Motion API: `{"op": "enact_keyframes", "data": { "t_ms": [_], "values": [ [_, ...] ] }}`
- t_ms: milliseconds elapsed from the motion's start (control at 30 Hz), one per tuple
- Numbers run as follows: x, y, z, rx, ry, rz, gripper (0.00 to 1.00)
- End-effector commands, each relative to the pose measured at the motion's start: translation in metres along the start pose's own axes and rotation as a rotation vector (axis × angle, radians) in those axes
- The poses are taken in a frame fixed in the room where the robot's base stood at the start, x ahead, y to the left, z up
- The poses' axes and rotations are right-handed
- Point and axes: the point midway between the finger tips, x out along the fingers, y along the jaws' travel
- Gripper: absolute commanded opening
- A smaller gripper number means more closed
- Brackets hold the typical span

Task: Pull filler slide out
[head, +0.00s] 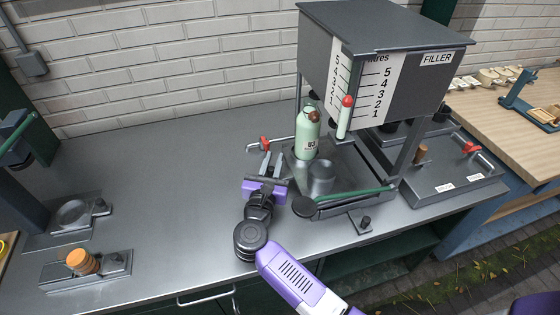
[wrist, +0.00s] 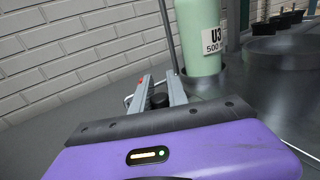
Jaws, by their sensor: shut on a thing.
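The grey filler (head: 385,60) stands on legs on the metal bench. My gripper (head: 272,160) is low over the bench, just left of the plate and bottle. In the wrist view its two grey fingers (wrist: 160,88) are closed around a small black knob (wrist: 159,100), which looks like the slide's. The bottle (wrist: 200,35) stands upright just beyond the fingers. The knob's join to the slide is hidden.
A red-knobbed lever (head: 265,143) sits just behind my gripper. A green-handled bar (head: 350,200) lies in front of the filler. A dark station with a red knob (head: 471,148) stands at right. The bench to the left is mostly clear, with an orange-knobbed fixture (head: 82,262) at front.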

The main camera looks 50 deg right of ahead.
Motion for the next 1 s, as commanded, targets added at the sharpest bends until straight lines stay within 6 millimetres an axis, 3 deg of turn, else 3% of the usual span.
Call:
{"op": "enact_keyframes", "data": {
  "t_ms": [200, 600, 1000],
  "values": [
    [-0.019, 0.039, -0.004, 0.005, -0.003, 0.007, 0.00],
    [-0.046, 0.092, -0.006, 0.004, -0.001, 0.005, 0.00],
    [-0.053, 0.104, -0.003, 0.002, 0.000, 0.002, 0.00]
  ]
}}
